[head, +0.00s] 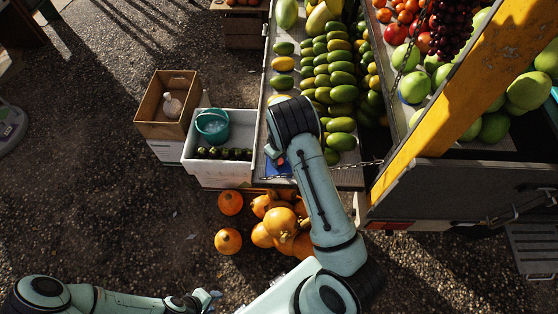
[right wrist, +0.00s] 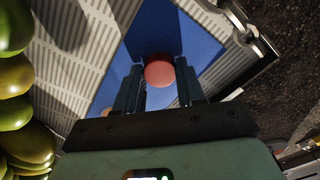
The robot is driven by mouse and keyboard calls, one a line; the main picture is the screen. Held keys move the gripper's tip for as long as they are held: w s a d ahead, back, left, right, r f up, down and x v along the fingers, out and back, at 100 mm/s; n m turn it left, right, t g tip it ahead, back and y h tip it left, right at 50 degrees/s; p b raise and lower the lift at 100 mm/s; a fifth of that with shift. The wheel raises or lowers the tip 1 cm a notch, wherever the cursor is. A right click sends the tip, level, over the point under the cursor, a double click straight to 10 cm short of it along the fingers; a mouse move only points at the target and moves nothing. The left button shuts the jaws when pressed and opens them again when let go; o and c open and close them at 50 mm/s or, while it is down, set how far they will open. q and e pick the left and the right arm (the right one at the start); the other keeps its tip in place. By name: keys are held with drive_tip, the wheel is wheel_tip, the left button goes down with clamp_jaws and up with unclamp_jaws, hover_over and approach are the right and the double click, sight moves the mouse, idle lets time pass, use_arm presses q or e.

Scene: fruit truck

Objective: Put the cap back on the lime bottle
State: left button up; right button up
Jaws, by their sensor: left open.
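A round red cap (right wrist: 160,70) sits between the fingertips of my right gripper (right wrist: 160,74) in the right wrist view. The fingers appear to press on both sides of it. A blue surface (right wrist: 195,35) lies behind the cap; its blue also shows under the gripper in the head view (head: 277,169). A whitish bottle (head: 172,105) stands in a cardboard box left of the stall; I cannot tell whether it is the lime bottle or whether its top is open. My left gripper (head: 210,297) is open and empty, low over the ground at the bottom.
The cardboard box (head: 150,100) stands beside a white crate (head: 235,172) holding a teal bucket (head: 212,124) and dark green vegetables. Mangoes (head: 341,78) cover the stall's middle. Orange pumpkins (head: 280,222) lie on the ground below. A yellow post (head: 460,75) and chain stand right.

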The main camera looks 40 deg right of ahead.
drive_tip(key=c, duration=0.4)
drive_tip(key=shift+c, duration=0.2)
wheel_tip(320, 180, up, 20)
drive_tip(key=shift+p, duration=0.4)
